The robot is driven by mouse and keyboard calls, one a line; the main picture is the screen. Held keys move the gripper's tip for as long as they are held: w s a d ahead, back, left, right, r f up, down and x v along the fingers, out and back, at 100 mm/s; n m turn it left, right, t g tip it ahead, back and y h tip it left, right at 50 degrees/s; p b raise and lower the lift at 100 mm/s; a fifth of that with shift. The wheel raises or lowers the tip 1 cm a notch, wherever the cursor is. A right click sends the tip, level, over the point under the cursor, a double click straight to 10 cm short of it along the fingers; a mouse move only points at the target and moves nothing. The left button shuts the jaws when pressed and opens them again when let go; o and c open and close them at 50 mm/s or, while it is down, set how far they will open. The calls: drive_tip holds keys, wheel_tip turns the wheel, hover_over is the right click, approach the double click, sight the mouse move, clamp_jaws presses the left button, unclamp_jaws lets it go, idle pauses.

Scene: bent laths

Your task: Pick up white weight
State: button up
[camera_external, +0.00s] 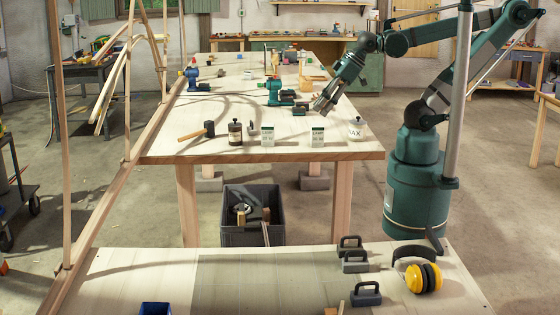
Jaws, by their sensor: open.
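I cannot make out a white weight in this view. Several dark grey block weights with handles stand on the near bench, one at its front (366,294) and one further back (355,261). My gripper (322,106) hangs from the arm at the right side of the far wooden table (190,118). It is open, and I see nothing held in it. A pale jar marked WAX (357,128) stands to its right, nearer the table's front edge. Dark items (293,105) lie just left of my gripper.
A green clamp tool (274,91) is at mid-table. A dark crate (251,236) sits below. Yellow ear defenders (424,278) lie on the near bench.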

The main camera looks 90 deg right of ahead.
idle(0.3)
drive_tip(key=w+d+f+m+g+h+b, duration=0.15)
drive_tip(key=w+d+m, duration=0.25)
drive_tip(key=w+d, duration=0.85)
drive_tip(key=w+d+f+m+g+h+b, duration=0.15)
drive_tip(key=w+d+m, duration=0.35)
drive_tip(key=w+d, duration=0.8)
drive_tip(key=d+f+m+g, duration=0.1)
drive_tip(key=d+f+m, duration=0.1)
drive_tip(key=d+f, duration=0.4)
drive_tip(key=d+f+m+g+h, duration=0.1)
drive_tip(key=d+f, duration=0.5)
drive_tip(key=d, duration=1.1)
drive_tip(key=d+f+m+g, duration=0.1)
drive_tip(key=d+f+m, duration=0.2)
drive_tip(key=d+f, duration=0.4)
drive_tip(key=shift+w+d+m+h+b, duration=0.15)
drive_tip(key=shift+w+d+m+h, duration=0.05)
drive_tip(key=shift+d, duration=1.05)
drive_tip(key=shift+w+d+m+h+b, duration=0.15)
drive_tip(key=shift+w+d+m+h, duration=0.05)
drive_tip(key=shift+d, duration=1)
drive_tip(key=shift+f, duration=0.1)
drive_tip(key=shift+x, duration=1.2)
